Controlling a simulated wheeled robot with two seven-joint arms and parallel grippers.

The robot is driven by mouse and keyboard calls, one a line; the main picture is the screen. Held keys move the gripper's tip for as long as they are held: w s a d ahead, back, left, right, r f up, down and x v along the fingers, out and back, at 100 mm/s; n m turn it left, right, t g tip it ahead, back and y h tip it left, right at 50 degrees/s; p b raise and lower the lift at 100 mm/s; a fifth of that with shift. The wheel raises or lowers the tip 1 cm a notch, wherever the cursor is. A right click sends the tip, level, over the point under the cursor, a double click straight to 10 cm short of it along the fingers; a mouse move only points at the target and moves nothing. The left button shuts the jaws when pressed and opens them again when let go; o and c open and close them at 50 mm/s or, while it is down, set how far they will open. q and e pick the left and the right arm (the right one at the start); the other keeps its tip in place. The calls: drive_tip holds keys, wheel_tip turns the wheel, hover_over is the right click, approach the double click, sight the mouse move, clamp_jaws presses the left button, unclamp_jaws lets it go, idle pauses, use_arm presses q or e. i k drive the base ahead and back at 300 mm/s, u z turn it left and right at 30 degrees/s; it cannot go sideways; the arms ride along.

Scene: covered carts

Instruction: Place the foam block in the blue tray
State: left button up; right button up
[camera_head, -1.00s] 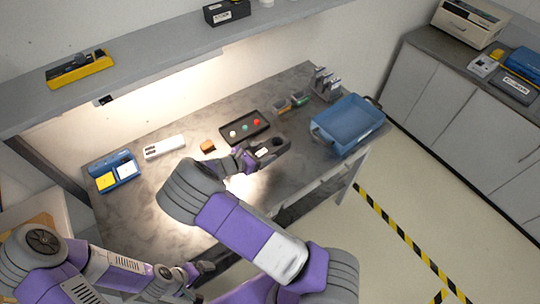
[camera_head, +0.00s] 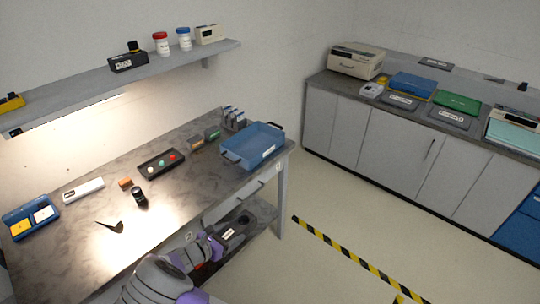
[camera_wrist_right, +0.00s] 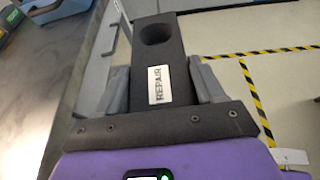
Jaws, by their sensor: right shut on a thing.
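My right gripper (camera_head: 228,232) is shut on the foam block (camera_head: 240,223), a dark block with a round hole and a white label. In the right wrist view, the fingers of my right gripper (camera_wrist_right: 160,80) press both sides of the foam block (camera_wrist_right: 177,60), whose label reads REPAIR. The block is held in the air in front of the bench's front edge. The blue tray (camera_head: 236,158) stands on the bench's right end, above and apart from the block in the head view. Its corner (camera_wrist_right: 50,8) seems to show top left in the wrist view. My left gripper is out of view.
On the bench (camera_head: 190,185) stand a black tray with coloured pieces (camera_head: 160,164), a small black cylinder (camera_head: 139,197) and a blue organiser (camera_head: 32,217). Grey holders (camera_head: 233,118) stand behind the blue tray. Open floor (camera_head: 330,215) lies right of the bench.

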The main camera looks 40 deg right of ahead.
sight(262, 143)
drive_tip(key=z, duration=2.6)
drive_tip(key=i, duration=1.95)
drive_tip(key=u, duration=2.6)
